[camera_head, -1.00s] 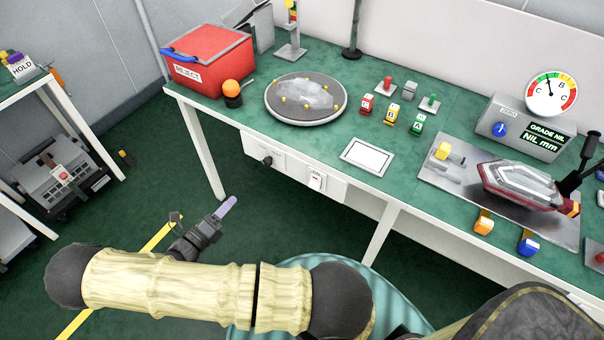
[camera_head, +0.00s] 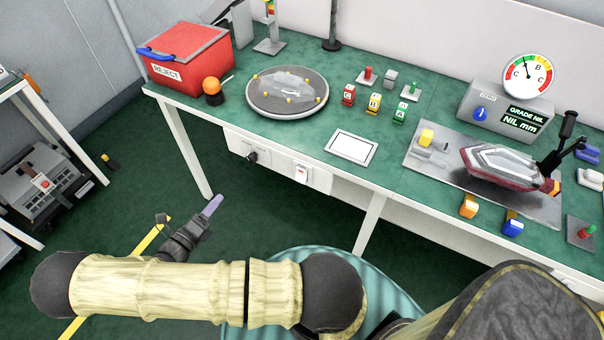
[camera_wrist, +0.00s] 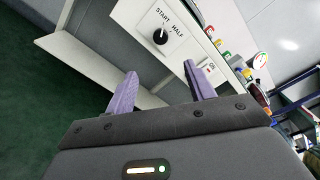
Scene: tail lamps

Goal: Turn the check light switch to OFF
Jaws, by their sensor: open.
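On a white panel under the front edge of the green table are a black rotary knob (camera_head: 252,157) and a white switch with a small red mark (camera_head: 302,174). No check light label is readable. In the wrist view the knob (camera_wrist: 160,37) sits beside the words START and HALF. The switch plate (camera_wrist: 208,68) shows partly behind the right finger, and its lever position is unclear. My gripper (camera_head: 212,206) is open and empty, below and left of the panel. In the wrist view its purple fingers (camera_wrist: 161,70) are apart, below the knob, with neither control between them.
A white table leg (camera_head: 186,150) stands just behind my gripper in the head view. A red REJECT bin (camera_head: 188,60), a round turntable (camera_head: 288,112) and a tester with a blue knob (camera_head: 505,108) stand on the table. The floor before the panel is clear.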

